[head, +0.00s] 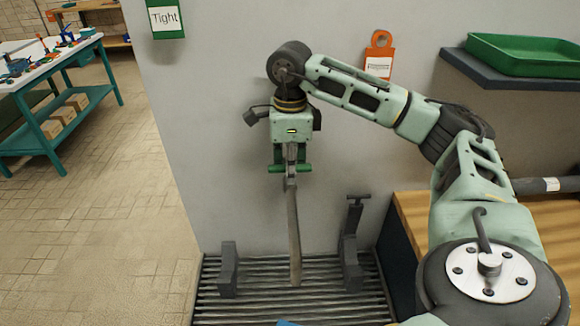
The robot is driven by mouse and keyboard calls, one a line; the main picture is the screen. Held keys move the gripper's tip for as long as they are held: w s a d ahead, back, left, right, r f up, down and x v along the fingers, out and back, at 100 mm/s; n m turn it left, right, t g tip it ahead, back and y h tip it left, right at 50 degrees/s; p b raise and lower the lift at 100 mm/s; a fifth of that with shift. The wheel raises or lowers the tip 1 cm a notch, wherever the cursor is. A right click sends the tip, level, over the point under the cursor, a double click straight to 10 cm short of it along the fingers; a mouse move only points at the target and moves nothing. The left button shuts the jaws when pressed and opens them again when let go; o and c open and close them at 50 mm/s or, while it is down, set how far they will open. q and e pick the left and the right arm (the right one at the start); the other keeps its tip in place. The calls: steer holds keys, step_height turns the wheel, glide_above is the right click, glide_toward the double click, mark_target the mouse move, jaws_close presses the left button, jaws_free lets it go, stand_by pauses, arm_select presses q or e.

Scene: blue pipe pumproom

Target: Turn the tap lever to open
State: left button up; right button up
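My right gripper (290,168) points down in the middle of the head view, in front of the pale wall. Its green finger parts show on both sides of the upper end of a long, thin grey bar (293,230). The bar runs down, nearly upright, to just above a slatted grate. I cannot tell whether the fingers touch the bar or are apart from it, nor whether the bar is the tap lever. No other tap lever is clear. A small piece of something blue (288,323) shows at the bottom edge. My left gripper is not in view.
Two grey brackets (229,268) (352,258) stand on the grate (255,308). A wooden bench top (413,212) lies at the right, and a shelf (480,73) with a green tray (525,56) is above it. The tiled floor (125,215) at left is clear.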

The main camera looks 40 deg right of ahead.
jaws_close()
steer(key=n, duration=0.3)
steer(key=shift+n, duration=0.4)
steer(key=n, duration=0.4)
steer(key=shift+n+b, duration=0.3)
steer(key=shift+b, duration=0.05)
steer(key=n, duration=0.5)
steer(key=shift+n, duration=2.4)
steer(key=shift+o, duration=1.9)
jaws_free()
